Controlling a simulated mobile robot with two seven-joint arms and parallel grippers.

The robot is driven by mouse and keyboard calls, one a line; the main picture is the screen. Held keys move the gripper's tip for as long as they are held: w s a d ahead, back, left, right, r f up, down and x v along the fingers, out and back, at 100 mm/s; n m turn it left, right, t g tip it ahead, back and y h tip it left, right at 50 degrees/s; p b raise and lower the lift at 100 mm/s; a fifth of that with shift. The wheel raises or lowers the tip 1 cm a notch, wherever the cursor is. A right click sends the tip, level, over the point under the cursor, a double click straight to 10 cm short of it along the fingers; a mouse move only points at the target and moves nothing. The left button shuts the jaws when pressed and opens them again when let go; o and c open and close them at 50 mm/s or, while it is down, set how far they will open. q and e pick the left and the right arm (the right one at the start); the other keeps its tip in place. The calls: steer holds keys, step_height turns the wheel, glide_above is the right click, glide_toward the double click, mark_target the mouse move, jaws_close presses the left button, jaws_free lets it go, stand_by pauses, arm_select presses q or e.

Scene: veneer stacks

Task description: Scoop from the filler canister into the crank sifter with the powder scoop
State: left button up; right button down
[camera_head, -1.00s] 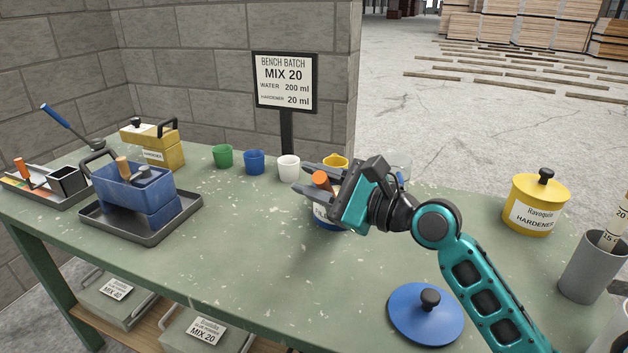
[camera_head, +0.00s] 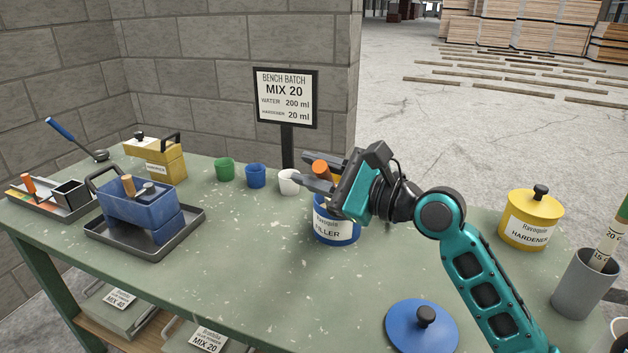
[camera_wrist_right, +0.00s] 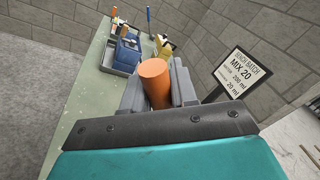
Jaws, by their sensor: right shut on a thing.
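The blue filler canister (camera_head: 337,230) stands open on the green bench, its label facing me. My right gripper (camera_head: 318,176) is just above its mouth, shut on the orange handle of the powder scoop (camera_head: 320,168). The handle also shows upright between the fingers in the right wrist view (camera_wrist_right: 154,82). The scoop's bowl is hidden, so I cannot tell whether it holds powder or is still inside the canister. The blue crank sifter (camera_head: 148,208), with a wooden knob, stands on a dark tray (camera_head: 190,226) at the left. My left gripper is out of view.
A yellow box sifter (camera_head: 160,160) stands behind the blue one. Green (camera_head: 224,169), blue (camera_head: 255,175) and white (camera_head: 289,182) cups stand at the back. A blue lid (camera_head: 405,332) lies in front. The yellow hardener canister (camera_head: 531,222) stands right. Bench between filler and tray is clear.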

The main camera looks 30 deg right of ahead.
steer(key=shift+r, duration=1.85)
